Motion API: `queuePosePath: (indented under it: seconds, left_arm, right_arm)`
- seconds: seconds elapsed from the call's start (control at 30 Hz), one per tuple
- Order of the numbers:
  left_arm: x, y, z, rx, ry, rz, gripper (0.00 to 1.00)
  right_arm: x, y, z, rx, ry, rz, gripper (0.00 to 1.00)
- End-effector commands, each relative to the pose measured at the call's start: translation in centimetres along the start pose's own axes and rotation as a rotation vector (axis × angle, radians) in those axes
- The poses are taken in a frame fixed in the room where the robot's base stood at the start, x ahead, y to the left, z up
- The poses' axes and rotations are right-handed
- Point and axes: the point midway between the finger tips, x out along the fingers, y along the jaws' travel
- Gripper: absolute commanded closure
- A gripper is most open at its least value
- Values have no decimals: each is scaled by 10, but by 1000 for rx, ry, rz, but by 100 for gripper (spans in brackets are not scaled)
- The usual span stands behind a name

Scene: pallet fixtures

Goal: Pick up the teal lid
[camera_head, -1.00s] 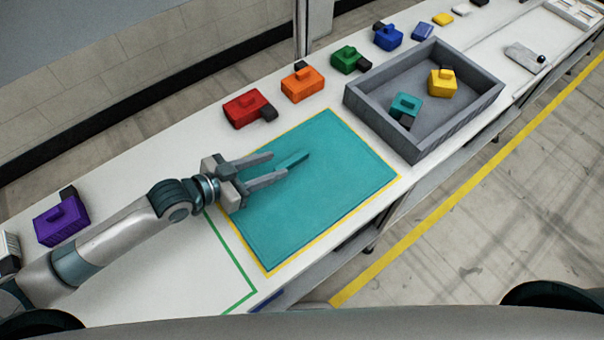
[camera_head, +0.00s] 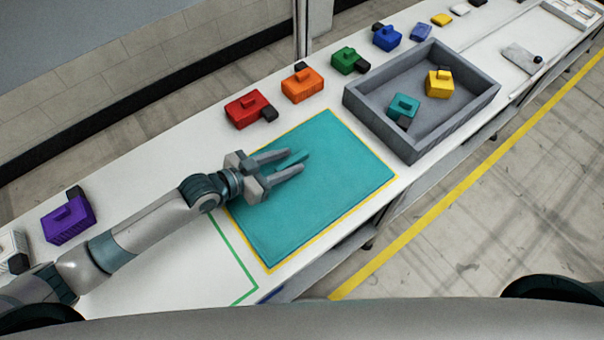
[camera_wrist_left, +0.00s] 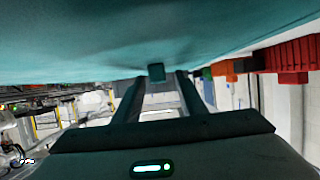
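The teal lid (camera_head: 325,195) is a large flat panel lying on the white bench inside a yellow outline. A thin raised teal handle (camera_head: 298,157) stands near its far left part. My left gripper (camera_head: 297,161) is over the lid with its two fingers open, one on each side of the handle as seen in the head view. In the left wrist view the handle (camera_wrist_left: 156,72) shows between the fingertips. I cannot tell whether the fingers touch it. My right gripper is not in view.
A grey open tray (camera_head: 440,130) beside the lid holds a teal block (camera_head: 403,108) and a yellow block (camera_head: 439,84). Red (camera_head: 247,109), orange (camera_head: 302,85) and other blocks line the back edge. A purple block (camera_head: 68,222) stands at left. A green outline (camera_head: 235,250) marks bare bench.

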Motion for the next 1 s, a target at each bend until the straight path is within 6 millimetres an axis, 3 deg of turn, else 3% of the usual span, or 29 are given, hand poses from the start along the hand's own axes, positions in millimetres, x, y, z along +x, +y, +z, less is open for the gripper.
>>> queuePosePath:
  seconds: [0.33, 0.5, 1.0]
  left_arm:
    - [0, 0, 0, 0, 0, 0, 65]
    - [0, 0, 0, 0, 0, 0, 100]
    - [-2, 0, -6, 0, 2, 0, 100]
  right_arm:
    - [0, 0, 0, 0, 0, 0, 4]
    - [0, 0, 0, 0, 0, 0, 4]
    - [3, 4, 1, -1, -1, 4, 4]
